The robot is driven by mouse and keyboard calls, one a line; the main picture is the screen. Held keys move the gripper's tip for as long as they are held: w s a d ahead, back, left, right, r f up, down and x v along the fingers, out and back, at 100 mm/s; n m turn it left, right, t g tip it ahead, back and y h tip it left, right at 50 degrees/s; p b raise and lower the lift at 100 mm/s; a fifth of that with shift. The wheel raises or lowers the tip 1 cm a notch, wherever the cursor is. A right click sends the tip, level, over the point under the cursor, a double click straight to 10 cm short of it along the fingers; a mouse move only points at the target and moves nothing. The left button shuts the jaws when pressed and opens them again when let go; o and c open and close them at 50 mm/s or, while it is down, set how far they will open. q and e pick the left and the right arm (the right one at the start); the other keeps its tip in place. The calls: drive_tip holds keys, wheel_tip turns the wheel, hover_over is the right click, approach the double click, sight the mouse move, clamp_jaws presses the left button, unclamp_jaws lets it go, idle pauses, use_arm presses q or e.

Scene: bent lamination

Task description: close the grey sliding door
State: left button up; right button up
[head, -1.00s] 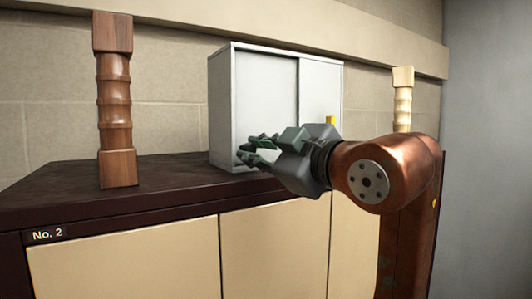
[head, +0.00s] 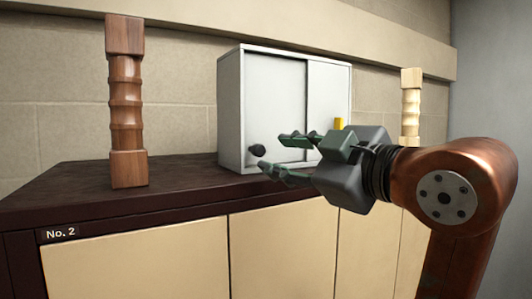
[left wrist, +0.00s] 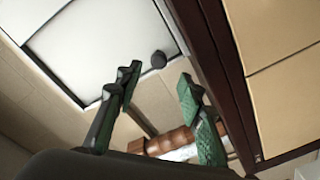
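The grey cabinet (head: 230,110) stands on the dark counter with its front facing me. Its front shows a left panel (head: 275,100) and a right grey panel (head: 328,90), meeting at a vertical edge. A round black knob (head: 257,150) sits at the lower left of the front; it also shows in the left wrist view (left wrist: 158,59). My left gripper (head: 278,153) is in front of the cabinet's lower part, just right of the knob. Its green fingers (left wrist: 160,78) are spread with nothing between them. Whether they touch the front I cannot tell. My right gripper is out of view.
A yellow piece (head: 338,124) shows at the right panel, partly behind my gripper. A dark wooden post (head: 126,105) stands left of the cabinet and a pale post (head: 411,105) right of it. The dark counter (head: 75,185) is clear between the left post and cabinet.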

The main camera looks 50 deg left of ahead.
use_arm(q)
drive_tip(key=d, duration=0.5)
drive_tip(key=shift+s+d, duration=0.2)
drive_tip(key=shift+d, duration=0.2)
